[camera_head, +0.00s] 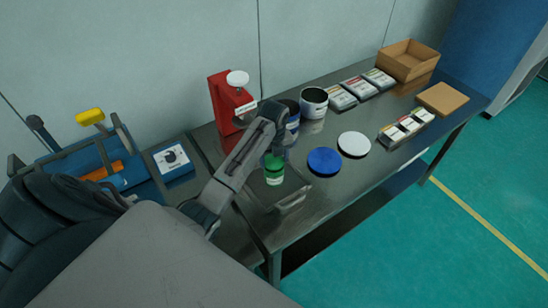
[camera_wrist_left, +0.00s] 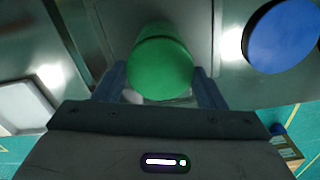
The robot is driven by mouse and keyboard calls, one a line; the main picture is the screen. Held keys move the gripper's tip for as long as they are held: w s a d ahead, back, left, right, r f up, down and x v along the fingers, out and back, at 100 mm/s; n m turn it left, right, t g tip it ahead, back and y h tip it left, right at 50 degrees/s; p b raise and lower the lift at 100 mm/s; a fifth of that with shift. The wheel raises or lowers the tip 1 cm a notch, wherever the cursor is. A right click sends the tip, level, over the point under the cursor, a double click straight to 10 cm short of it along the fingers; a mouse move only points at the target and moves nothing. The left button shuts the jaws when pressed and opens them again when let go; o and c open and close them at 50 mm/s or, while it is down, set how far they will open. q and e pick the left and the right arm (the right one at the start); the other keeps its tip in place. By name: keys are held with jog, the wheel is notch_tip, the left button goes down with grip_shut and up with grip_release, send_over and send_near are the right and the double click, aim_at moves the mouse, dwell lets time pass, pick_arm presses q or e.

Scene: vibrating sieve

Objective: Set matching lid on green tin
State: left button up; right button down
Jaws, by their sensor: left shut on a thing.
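The green tin (camera_head: 274,180) with a pale label band stands on the bench, below my left gripper. My left gripper (camera_head: 274,152) reaches down over it and is shut on the green lid. In the left wrist view the round green lid (camera_wrist_left: 161,70) lies between the two fingers (camera_wrist_left: 160,92), with more green behind it. The lid is at the tin's top; I cannot tell whether it is seated. The wrist partly hides the tin's top in the head view. My right gripper is not in view.
A blue lid (camera_head: 324,161) and a white lid (camera_head: 354,144) lie to the right. Open tins (camera_head: 314,103) stand behind. A red machine (camera_head: 222,100) is at the back. Several small boxes (camera_head: 358,88), a brown pad (camera_head: 442,98) and a cardboard box (camera_head: 408,62) fill the far end.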

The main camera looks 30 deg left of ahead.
pick_arm(q)
jog(key=shift+f, duration=0.3)
dwell(0.5)
jog(key=shift+s+d+f, duration=0.2)
jog(key=shift+s+f, duration=0.15)
jog(key=shift+f, duration=0.25)
dwell(0.9)
jog(key=o, duration=1)
jog(key=shift+o, duration=0.2)
jog(key=shift+w+a, duration=0.2)
jog(key=shift+w, duration=0.2)
jog(key=shift+s+r, duration=0.1)
jog(key=shift+r, duration=0.2)
jog(key=shift+r, duration=3.9)
